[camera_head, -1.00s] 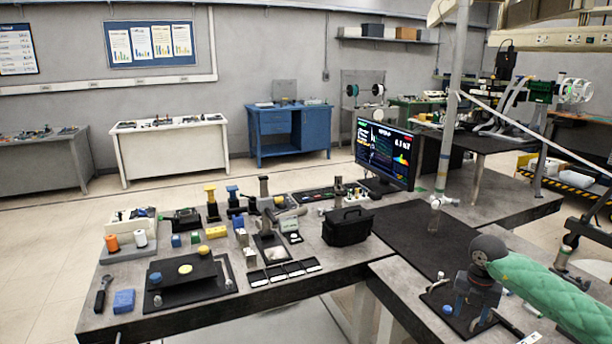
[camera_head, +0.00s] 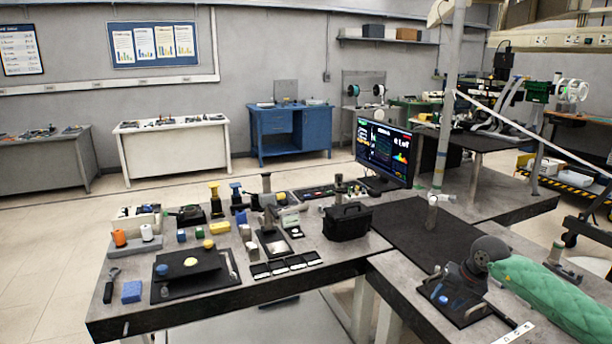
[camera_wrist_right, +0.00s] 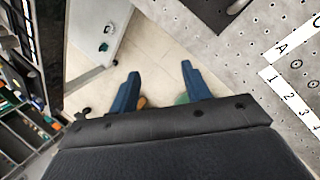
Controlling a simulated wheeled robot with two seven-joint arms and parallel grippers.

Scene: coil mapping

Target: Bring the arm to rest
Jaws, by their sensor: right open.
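My right arm, in a green quilted sleeve with a grey joint, comes in from the right edge of the head view. Its dark gripper (camera_head: 460,283) is low over a black plate (camera_head: 472,316) on the near right bench; the fingertips are hard to make out there. In the right wrist view the two blue fingers of my right gripper (camera_wrist_right: 160,84) are spread apart with nothing between them. Pale floor tiles show beyond them. My left gripper is not in view.
The left bench (camera_head: 262,290) carries a black bag (camera_head: 347,222), a monitor (camera_head: 384,150), a dark tray (camera_head: 190,288) and several small parts. The wrist view shows a speckled grey top with labels (camera_wrist_right: 285,80).

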